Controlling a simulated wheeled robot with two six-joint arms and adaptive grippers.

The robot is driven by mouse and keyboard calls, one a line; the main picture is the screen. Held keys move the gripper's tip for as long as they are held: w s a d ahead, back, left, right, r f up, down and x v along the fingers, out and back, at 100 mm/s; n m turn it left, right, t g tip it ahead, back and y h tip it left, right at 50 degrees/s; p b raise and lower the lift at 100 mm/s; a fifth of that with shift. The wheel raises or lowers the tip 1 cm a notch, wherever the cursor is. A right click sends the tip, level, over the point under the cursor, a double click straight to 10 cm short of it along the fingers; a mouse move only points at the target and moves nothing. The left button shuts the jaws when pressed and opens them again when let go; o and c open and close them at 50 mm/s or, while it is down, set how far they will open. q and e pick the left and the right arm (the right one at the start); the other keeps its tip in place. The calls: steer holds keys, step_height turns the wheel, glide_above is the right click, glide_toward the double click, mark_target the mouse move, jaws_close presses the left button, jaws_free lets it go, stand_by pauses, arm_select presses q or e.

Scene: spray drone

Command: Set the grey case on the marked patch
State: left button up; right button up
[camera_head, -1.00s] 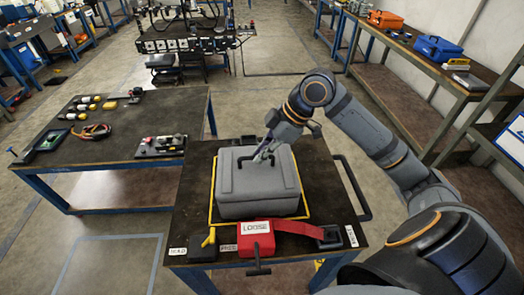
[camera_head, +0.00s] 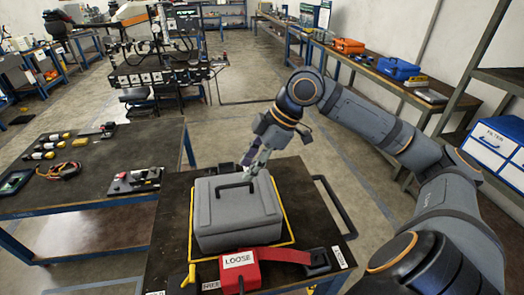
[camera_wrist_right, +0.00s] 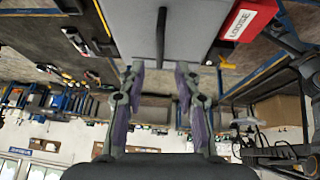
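The grey case (camera_head: 238,215) sits upright on the cart top, inside the patch's yellow outline (camera_head: 288,228); the outline shows along its sides and front. Its dark handle (camera_head: 236,186) lies across the lid and also shows in the right wrist view (camera_wrist_right: 160,35). My right gripper (camera_head: 250,168) is at the far side of the lid, behind the handle. In the right wrist view its two fingers (camera_wrist_right: 160,70) are spread apart with nothing between them, and the handle is beyond the tips. My left gripper is not in view.
A red block marked LOOSE (camera_head: 240,268) with a red strap lies in front of the case. A yellow-handled item (camera_head: 189,278) is at the front left. A dark rail (camera_head: 335,208) edges the cart's right side. A workbench (camera_head: 95,190) with small parts stands left.

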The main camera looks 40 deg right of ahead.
steer(key=b+v, duration=0.1)
steer(key=v, duration=0.5)
steer(key=shift+r, duration=0.3)
steer(key=shift+s, duration=0.1)
